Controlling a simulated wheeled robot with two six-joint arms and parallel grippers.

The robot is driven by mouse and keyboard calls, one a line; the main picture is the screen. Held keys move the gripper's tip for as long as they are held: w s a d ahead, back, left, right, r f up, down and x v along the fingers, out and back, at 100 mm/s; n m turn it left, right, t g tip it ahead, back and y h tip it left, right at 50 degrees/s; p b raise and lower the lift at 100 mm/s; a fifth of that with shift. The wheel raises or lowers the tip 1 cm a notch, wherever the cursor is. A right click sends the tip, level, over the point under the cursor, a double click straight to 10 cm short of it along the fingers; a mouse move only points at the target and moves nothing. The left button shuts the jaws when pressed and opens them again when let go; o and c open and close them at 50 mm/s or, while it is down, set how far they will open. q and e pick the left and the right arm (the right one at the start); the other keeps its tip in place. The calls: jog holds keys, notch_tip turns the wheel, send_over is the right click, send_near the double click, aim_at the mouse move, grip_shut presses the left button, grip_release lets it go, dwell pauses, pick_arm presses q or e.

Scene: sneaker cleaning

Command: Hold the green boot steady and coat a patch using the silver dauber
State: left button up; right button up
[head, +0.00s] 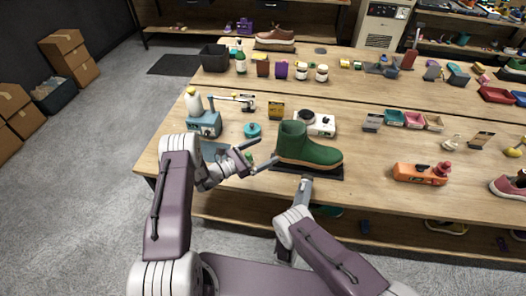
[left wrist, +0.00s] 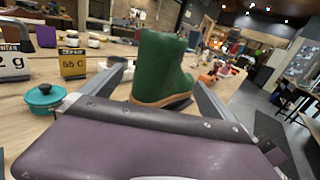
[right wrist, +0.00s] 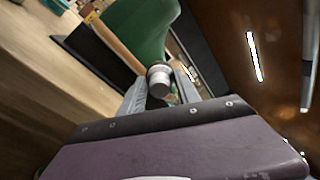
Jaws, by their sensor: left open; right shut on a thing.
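The green boot (head: 308,150) stands upright on a dark mat (head: 322,173) near the table's front edge. My left gripper (head: 264,153) is open just left of the boot; in the left wrist view the boot (left wrist: 160,65) shows between and beyond its fingers. My right gripper (head: 304,182) is at the front edge, in front of the boot. In the right wrist view it is shut on the silver dauber (right wrist: 160,80), whose far end overlaps the boot (right wrist: 140,30). I cannot tell whether they touch. The dauber is hard to make out in the head view.
A teal lidded pot (head: 253,130) stands behind my left gripper. A blue-grey device (head: 206,124) with a white bottle is further left. An orange tool (head: 420,173) lies to the right. The table (head: 370,185) is clear between boot and orange tool.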

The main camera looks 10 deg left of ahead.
aim_at(283, 142)
pick_arm(q)
jog(key=x, duration=1.2)
jog(key=c, duration=1.6)
